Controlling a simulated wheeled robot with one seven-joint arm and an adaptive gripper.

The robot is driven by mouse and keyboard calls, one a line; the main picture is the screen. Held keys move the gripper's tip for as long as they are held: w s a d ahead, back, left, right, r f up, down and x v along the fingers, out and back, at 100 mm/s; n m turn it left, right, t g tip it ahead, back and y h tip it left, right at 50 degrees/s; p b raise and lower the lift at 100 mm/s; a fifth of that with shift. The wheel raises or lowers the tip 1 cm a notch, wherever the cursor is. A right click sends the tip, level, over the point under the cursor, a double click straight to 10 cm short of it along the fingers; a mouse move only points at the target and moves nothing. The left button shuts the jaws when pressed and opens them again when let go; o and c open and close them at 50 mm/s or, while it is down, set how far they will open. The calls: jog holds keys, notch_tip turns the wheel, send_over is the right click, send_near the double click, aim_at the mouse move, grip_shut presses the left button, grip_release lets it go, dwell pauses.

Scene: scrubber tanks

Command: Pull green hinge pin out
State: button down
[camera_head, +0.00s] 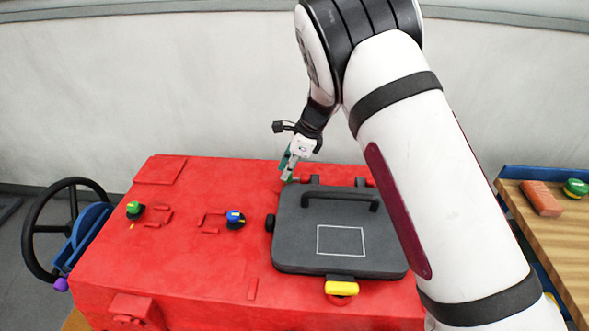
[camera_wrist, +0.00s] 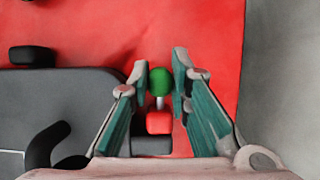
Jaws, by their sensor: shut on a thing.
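The green hinge pin (camera_wrist: 160,81) has a round green head and a short grey shaft. In the wrist view it sits between the two fingertips of my gripper (camera_wrist: 163,76), which is shut on it. The shaft points at a red hinge block (camera_wrist: 159,122); I cannot tell how deep it sits there. In the head view my gripper (camera_head: 289,172) reaches down at the back left corner of the dark grey lid (camera_head: 290,245), with a bit of green at its tips. The lid lies flat on the red tank (camera_head: 190,265).
A black handle (camera_head: 340,196) stands up from the lid. A yellow latch (camera_head: 341,288) is at its front. Green (camera_head: 134,209) and blue (camera_head: 235,218) knobs are on the tank's left part. A black handwheel (camera_head: 38,230) is at left, a wooden bench (camera_head: 545,235) at right.

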aim_at(297, 179)
jog(key=shift+a, duration=1)
jog(key=c, duration=1.5)
grip_release()
jog(key=shift+a, duration=0.1)
jog(key=shift+d+r, duration=0.25)
jog(key=shift+r, duration=0.05)
jog(key=v, duration=1.1)
jog(key=shift+d+r, duration=0.1)
jog(key=shift+r, duration=0.05)
